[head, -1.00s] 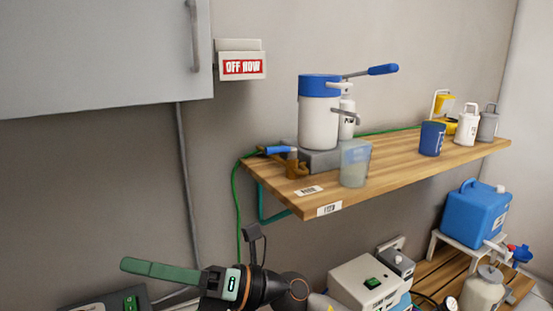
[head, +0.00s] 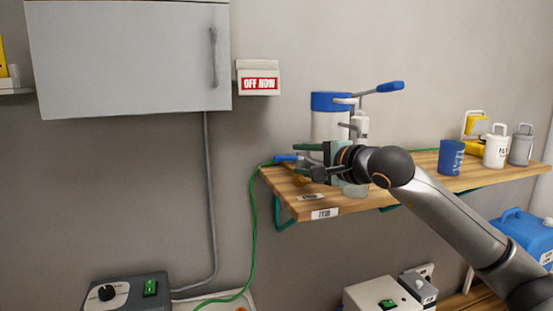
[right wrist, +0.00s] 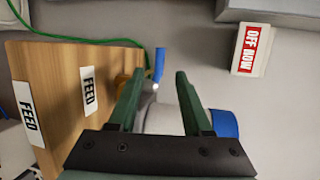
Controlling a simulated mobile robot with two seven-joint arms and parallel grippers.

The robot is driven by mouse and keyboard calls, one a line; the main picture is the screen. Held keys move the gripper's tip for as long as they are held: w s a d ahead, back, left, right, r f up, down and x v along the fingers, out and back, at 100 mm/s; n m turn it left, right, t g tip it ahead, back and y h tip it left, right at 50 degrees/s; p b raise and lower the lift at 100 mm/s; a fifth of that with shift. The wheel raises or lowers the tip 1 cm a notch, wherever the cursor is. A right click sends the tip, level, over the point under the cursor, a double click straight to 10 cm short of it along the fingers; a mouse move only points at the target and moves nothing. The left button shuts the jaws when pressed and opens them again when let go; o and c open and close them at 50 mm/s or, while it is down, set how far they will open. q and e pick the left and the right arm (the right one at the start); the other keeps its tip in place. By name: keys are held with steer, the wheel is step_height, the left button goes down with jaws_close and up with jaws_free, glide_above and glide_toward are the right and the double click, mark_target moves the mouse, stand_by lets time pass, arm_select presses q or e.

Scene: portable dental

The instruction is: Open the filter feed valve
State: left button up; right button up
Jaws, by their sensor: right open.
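The filter feed valve has a blue lever handle (head: 285,158) at the left end of the wooden shelf, by the green hose. In the right wrist view the blue handle (right wrist: 159,64) shows just beyond and between the fingertips, and the brass valve body (right wrist: 124,84) is partly hidden by a finger. My right gripper (head: 302,158) is open and empty, its green fingers pointing left at the valve. In the right wrist view the open gripper (right wrist: 156,80) straddles the handle's line; contact cannot be told. The white filter (head: 328,122) with a blue cap stands behind the gripper. My left gripper is out of view.
The shelf (head: 410,185) carries a blue cup (head: 451,157) and small canisters (head: 496,147) to the right. An "OFF NOW" sign (head: 259,84) and a grey cabinet (head: 130,55) are on the wall at upper left. A control box (head: 128,290) stands below.

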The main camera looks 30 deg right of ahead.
steer(key=w, duration=0.3)
steer(key=w+f, duration=0.1)
steer(key=w, duration=0.3)
steer(key=w+f, duration=0.1)
steer(key=w, duration=0.2)
steer(key=shift+w+a, duration=0.3)
steer(key=shift+a, duration=0.05)
jaws_close()
